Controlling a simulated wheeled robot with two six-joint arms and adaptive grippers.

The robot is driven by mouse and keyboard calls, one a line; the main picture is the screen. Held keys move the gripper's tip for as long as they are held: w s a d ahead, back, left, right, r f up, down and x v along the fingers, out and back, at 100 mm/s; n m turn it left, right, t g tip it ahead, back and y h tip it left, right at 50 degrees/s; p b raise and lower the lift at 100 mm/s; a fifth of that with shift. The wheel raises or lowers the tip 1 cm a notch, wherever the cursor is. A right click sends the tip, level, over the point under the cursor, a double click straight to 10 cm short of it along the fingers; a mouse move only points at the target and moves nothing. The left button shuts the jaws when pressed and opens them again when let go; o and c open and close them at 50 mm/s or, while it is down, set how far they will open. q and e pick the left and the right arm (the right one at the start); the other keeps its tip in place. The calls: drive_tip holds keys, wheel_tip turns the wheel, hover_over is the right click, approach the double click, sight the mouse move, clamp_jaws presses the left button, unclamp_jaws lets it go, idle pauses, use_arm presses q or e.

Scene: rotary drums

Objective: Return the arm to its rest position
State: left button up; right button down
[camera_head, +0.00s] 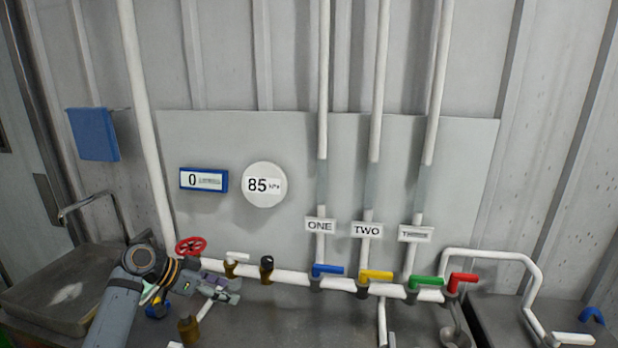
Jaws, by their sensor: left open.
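My left arm comes in from the lower left. My left gripper (236,290) is open and empty, with its fingers pointing right, low in front of the white horizontal pipe (291,277). A red handwheel (190,246) is just above and behind the wrist. A white-handled valve (236,258) and a black-topped fitting (266,268) stand on the pipe, above the fingers. My right gripper is not in view.
Blue (328,270), yellow (375,276), green (427,282) and red (463,278) valve handles line the pipe to the right. A sink (40,300) with a tap is at left. A gauge (263,185) reading 85 and a blue-framed display (204,180) reading 0 are on the panel.

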use_arm(q)
drive_tip(key=s+d+f+n+g+y, duration=0.15)
drive_tip(key=s+f+n+y, duration=0.3)
drive_tip(key=s+f, duration=1.1)
drive_tip(key=s+a+n+y, duration=0.2)
drive_tip(key=s, duration=0.6)
drive_tip(key=s+a+n+y, duration=0.2)
drive_tip(key=s+n+y, duration=0.1)
drive_tip(key=s, duration=0.5)
wheel_tip(320, 180, down, 38)
drive_tip(key=s+a+f+g+b, duration=0.1)
drive_tip(key=s+a+b, duration=0.2)
drive_tip(key=b, duration=0.7)
drive_tip(key=s+f+b, duration=0.3)
drive_tip(key=s+f, duration=0.6)
drive_tip(key=f, duration=0.2)
drive_tip(key=s+f+g+b, duration=0.1)
drive_tip(key=s+f+b, duration=0.3)
drive_tip(key=s+f, duration=0.4)
wheel_tip(320, 180, down, 3)
drive_tip(key=shift+s+a+f, duration=0.1)
drive_tip(key=shift+s+a, duration=0.3)
drive_tip(key=shift+a, duration=0.05)
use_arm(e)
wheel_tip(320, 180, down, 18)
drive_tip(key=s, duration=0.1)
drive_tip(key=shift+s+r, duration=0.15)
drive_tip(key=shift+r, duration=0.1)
